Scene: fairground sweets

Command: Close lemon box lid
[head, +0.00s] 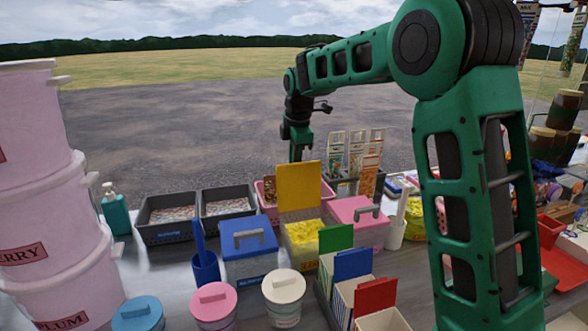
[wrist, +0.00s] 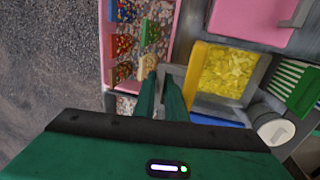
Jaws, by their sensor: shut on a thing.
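The lemon box (head: 304,240) is a clear tub of yellow sweets in the middle of the stall. Its yellow lid (head: 299,187) stands upright, open, at the back of the tub. In the wrist view the sweets fill the lemon box (wrist: 228,72), and the lid (wrist: 194,80) shows as a narrow yellow edge beside it. My gripper (head: 296,156) is behind the lid, pointing down. In the wrist view my gripper (wrist: 163,84) is shut on the grey handle (wrist: 178,72) on the lid's outer side. The lid partly hides the fingertips in the head view.
A blue-lidded box (head: 249,240) stands left of the lemon box and a pink-lidded box (head: 357,213) right. A pink tray of sweets (wrist: 168,50) lies close behind the lid. Card racks (head: 355,150) stand behind to the right. Lidded jars (head: 284,287) stand in front.

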